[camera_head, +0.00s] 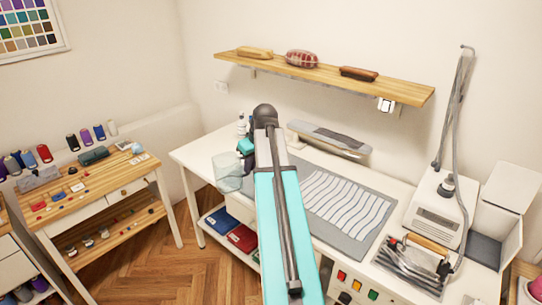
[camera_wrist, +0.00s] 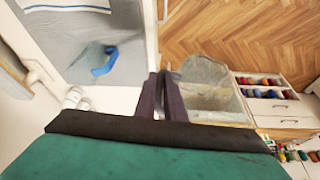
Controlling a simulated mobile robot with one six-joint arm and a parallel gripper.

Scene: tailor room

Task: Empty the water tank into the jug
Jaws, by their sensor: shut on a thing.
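My gripper (camera_wrist: 165,98) is shut on the dark handle of a clear greyish container, which looks like the water tank (camera_wrist: 203,82). In the head view the tank (camera_head: 228,172) shows left of my arm, by the table's left end. It looks tilted in the wrist view; I cannot tell how much water it holds. A clear vessel with a blue handle, which looks like the jug (camera_wrist: 104,60), stands on the grey surface to the left in the wrist view, apart from the tank. My arm seems to hide it in the head view.
The white table (camera_head: 196,152) bears a grey mat with striped cloth (camera_head: 345,200). A white steam station (camera_head: 437,215) and an open-lidded white box (camera_head: 500,225) stand at its right. A shelf (camera_head: 330,75) hangs above. A wooden sewing table (camera_head: 100,185) stands left, with bare floor between.

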